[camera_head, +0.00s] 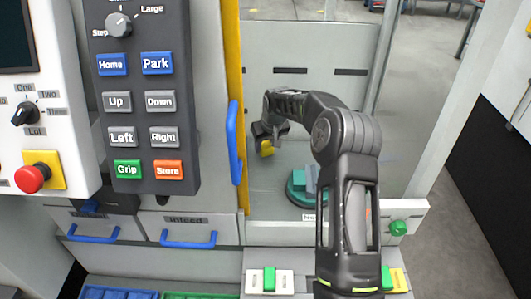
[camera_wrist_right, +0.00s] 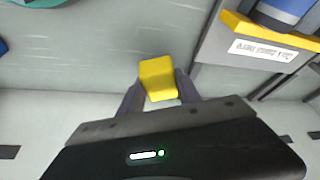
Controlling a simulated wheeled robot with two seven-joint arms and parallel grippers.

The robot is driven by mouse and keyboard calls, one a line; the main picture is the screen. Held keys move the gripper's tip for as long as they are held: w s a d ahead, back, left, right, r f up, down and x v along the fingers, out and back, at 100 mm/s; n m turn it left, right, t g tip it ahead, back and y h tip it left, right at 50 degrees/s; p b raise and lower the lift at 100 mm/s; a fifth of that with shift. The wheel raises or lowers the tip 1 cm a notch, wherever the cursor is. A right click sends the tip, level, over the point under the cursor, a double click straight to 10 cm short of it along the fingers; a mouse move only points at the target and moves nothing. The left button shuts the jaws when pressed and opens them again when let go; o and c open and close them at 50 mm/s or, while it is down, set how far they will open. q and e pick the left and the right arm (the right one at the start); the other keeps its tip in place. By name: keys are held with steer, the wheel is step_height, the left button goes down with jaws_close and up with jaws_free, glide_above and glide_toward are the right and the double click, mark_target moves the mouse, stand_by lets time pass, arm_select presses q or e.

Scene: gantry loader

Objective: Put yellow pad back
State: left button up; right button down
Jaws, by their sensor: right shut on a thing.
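The yellow pad (camera_wrist_right: 157,78) is a small yellow block between the fingers of my right gripper (camera_wrist_right: 160,98) in the right wrist view. The gripper is shut on it. In the head view my right gripper (camera_head: 268,135) reaches into the machine bay beside the yellow-edged post, and the pad (camera_head: 266,147) shows just below the fingers. It appears held above the grey bay floor; the exact gap cannot be told. My left gripper is not in view.
A teal round fixture (camera_head: 300,190) stands on the bay floor, partly behind my right arm. A blue door handle (camera_head: 235,142) and the control panel (camera_head: 140,100) are to the left. In the right wrist view a yellow-edged labelled holder (camera_wrist_right: 265,45) carries a blue part.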

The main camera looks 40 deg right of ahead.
mark_target(266, 153)
step_height(266, 153, down, 3)
steer(key=shift+f+p, duration=0.1)
steer(key=shift+p, duration=0.4)
steer(key=shift+f, duration=0.25)
steer(key=shift+f, duration=0.2)
steer(key=c, duration=0.8)
jaws_free()
steer(key=shift+c, duration=0.2)
steer(key=shift+r, duration=0.15)
